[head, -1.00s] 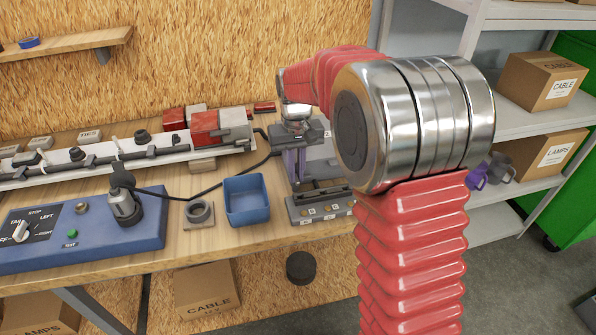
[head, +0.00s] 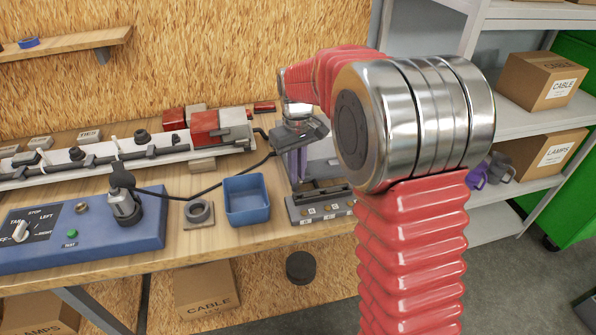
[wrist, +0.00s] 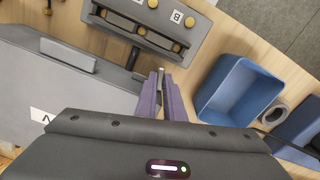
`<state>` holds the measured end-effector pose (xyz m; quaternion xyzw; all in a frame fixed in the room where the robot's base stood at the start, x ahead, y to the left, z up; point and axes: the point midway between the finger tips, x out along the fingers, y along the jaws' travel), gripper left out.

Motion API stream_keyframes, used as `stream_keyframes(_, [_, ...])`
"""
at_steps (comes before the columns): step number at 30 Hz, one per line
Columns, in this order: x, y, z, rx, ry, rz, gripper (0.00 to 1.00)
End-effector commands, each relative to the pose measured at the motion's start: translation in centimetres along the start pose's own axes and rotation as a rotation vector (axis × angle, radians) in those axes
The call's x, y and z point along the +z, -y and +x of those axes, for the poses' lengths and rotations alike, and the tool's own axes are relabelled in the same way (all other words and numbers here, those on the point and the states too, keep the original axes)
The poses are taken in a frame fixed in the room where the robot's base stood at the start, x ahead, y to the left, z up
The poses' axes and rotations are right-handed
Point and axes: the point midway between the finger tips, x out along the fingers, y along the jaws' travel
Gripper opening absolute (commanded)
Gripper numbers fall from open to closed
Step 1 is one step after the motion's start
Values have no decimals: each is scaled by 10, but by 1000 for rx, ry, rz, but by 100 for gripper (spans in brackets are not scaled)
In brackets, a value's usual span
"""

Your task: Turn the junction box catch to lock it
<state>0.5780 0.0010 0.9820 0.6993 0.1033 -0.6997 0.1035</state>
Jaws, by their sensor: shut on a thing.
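The grey junction box (wrist: 60,85) fills the left of the wrist view, with a raised bar on its lid and a white label at its near edge. My gripper (wrist: 160,80) has its purple fingers close together beside the box's right edge. They are shut on a small grey metal piece, which looks like the catch (wrist: 160,76); the fingers cover most of it. In the head view my gripper (head: 297,168) points down behind the connector block, and my wrist and arm hide much of the box. I cannot tell the catch's exact angle.
A grey connector block (head: 320,205) with brass knobs sits just in front of the box. A blue tray (head: 246,201) and grey ring (head: 198,212) lie to its left. A black cable (head: 205,197) runs behind the tray. A blue control panel (head: 80,235) stands further left.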

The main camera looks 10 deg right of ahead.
Motion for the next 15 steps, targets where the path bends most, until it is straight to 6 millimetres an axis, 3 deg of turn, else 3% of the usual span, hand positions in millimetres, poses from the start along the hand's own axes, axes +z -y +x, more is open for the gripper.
stream_keyframes(15, [0, -5, 0, 1, 0, -328, 0])
